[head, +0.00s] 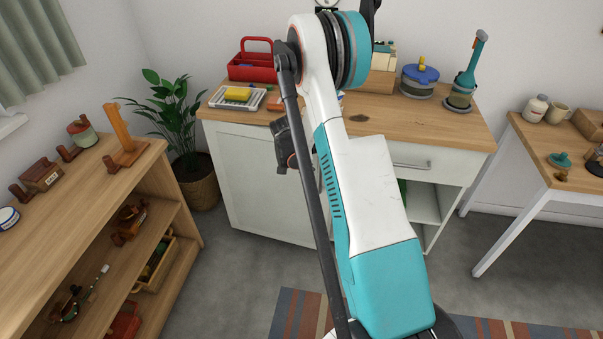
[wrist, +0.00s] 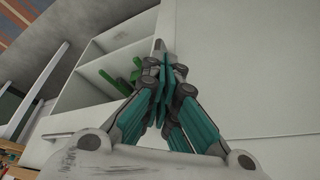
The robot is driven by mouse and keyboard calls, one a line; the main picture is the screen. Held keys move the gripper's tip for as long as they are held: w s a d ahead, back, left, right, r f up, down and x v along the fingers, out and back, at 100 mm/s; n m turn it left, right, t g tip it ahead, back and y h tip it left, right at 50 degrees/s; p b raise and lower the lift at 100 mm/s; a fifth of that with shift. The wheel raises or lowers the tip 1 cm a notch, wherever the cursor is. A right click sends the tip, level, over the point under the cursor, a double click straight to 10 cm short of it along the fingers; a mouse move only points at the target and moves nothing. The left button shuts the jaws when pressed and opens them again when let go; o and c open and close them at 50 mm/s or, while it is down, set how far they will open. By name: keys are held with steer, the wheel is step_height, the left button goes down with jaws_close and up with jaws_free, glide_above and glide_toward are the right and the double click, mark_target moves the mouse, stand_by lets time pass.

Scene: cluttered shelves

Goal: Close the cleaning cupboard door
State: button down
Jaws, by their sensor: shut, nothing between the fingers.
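The cleaning cupboard is the white cabinet with a wooden top (head: 425,122) in the head view. A large white panel (head: 262,185), which looks like its door, fills the left of its front. My arm hides the middle, so I cannot tell the door's angle. On the right the cupboard's shelves (head: 424,203) show open. In the wrist view my gripper (wrist: 162,65) is shut and empty, its tips by the near edge of a broad white panel (wrist: 245,65). I cannot tell whether they touch it. Open shelves (wrist: 110,55) with a green object (wrist: 125,78) show beside the fingers.
A drawer handle (head: 411,164) sits above the open shelves. A red caddy (head: 252,68) and cleaning items stand on the top. A potted plant (head: 178,115) is left of the cupboard, a wooden shelf unit (head: 75,215) further left, a table (head: 520,150) right.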

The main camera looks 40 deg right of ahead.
steer(key=shift+d+r+b, duration=0.1)
steer(key=shift+d+b, duration=0.2)
steer(key=shift+d, duration=0.9)
steer(key=d, duration=0.1)
steer(key=w+d, duration=0.1)
steer(key=d, duration=0.1)
steer(key=w+d, duration=0.1)
steer(key=shift+w+d, duration=0.15)
